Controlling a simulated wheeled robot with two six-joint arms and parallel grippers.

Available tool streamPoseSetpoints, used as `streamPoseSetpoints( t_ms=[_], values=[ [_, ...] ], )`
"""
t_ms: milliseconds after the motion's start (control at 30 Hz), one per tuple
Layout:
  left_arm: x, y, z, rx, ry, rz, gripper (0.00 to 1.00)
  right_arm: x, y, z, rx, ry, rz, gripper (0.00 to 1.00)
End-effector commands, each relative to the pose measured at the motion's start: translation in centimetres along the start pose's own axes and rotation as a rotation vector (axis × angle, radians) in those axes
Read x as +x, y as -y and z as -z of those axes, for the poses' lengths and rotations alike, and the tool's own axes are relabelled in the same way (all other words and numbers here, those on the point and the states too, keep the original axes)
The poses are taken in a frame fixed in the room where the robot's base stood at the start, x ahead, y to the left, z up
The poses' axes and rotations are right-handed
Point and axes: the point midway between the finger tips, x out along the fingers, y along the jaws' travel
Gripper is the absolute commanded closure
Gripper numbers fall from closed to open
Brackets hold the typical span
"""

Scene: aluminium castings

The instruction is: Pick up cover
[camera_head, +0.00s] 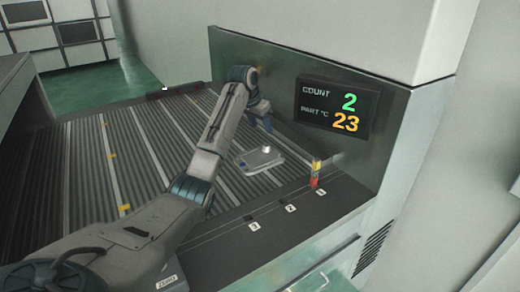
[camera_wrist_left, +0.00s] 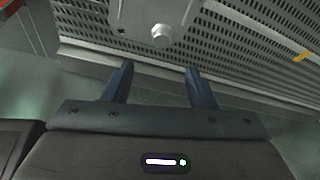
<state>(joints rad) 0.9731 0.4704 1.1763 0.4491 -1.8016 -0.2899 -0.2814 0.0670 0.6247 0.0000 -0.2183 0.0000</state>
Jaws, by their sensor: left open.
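The cover (camera_head: 262,160) is a flat grey plate with a round knob on top, lying on the ribbed conveyor (camera_head: 95,165). My left gripper (camera_head: 266,122) is above and behind the cover in the head view, pointing down. In the left wrist view the left gripper (camera_wrist_left: 159,68) is open with nothing between its two dark fingers. The cover (camera_wrist_left: 135,15) shows there at the top edge, partly cut off. Its knob lies just beyond the fingertips, roughly in line with the gap. My right gripper is not in view.
A dark display (camera_head: 338,108) reading count 2 and part 23 is on the wall behind. A red and yellow post (camera_head: 315,174) stands on the dark front ledge (camera_head: 230,245), near tags numbered 1, 2 and 3. The conveyor left of the cover is clear.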

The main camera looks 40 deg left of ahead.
Motion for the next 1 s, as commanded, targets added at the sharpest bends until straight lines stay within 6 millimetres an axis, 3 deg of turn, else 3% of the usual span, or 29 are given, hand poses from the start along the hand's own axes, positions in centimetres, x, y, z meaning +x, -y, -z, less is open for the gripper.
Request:
streamPoseSetpoints(
  t_ms=[100,233,467,667,800,1000],
  values=[
    [1.7,-0.1,0.0,-0.001,0.007,-0.004,0.48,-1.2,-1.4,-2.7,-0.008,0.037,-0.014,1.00],
    [3.7,-0.1,0.0,-0.001,0.006,-0.004,0.48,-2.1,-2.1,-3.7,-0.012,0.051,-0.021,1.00],
    [5.4,0.1,0.0,-0.001,0.004,-0.002,0.48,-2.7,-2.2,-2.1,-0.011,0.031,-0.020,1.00],
    [7.6,0.4,-0.1,-0.001,0.007,-0.003,0.48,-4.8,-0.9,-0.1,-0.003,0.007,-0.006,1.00],
    [9.5,0.5,-0.2,-0.002,0.005,-0.002,0.48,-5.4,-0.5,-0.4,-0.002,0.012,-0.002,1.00],
    [10.4,0.5,-0.2,0.000,0.003,-0.001,0.48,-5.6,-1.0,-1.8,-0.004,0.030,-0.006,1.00]
  ],
)
